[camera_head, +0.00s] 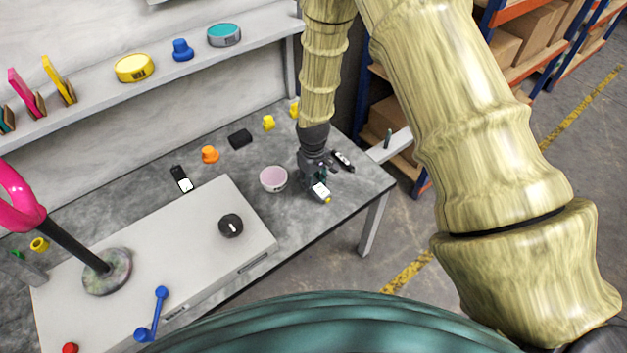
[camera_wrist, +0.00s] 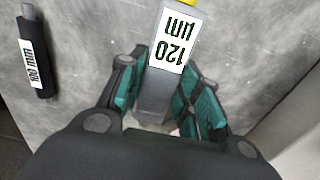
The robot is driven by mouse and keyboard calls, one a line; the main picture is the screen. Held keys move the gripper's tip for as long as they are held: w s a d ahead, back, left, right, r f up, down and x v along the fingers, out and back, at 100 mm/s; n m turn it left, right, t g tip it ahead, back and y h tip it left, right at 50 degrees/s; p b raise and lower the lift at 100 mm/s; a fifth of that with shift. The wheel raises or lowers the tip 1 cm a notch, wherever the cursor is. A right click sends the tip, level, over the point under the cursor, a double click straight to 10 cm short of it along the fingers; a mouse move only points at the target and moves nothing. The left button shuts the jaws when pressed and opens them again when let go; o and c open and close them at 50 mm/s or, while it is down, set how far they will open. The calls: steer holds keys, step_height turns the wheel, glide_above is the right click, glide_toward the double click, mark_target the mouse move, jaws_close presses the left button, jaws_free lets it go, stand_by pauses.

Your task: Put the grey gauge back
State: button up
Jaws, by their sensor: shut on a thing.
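The grey gauge (camera_wrist: 154,101) has a white label reading "120 µm" and a yellow end. In the wrist view it lies between the two teal-padded fingers of my gripper (camera_wrist: 154,100), which is shut on it. In the head view, my gripper (camera_head: 316,178) is over the right part of the grey table, with the gauge's white label (camera_head: 320,188) showing below the fingers. Whether the gauge touches the table I cannot tell.
A black gauge labelled "100 µm" (camera_wrist: 35,62) lies beside my gripper; it also shows in the head view (camera_head: 343,160). A pinkish bowl (camera_head: 273,180) stands left of my gripper. Another dark labelled gauge (camera_head: 182,179) lies farther left. The table's right edge is close.

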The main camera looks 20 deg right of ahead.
steer(key=shift+f, duration=0.65)
stand_by(0.4)
steer(key=o, duration=1.2)
step_height(320, 180, up, 12)
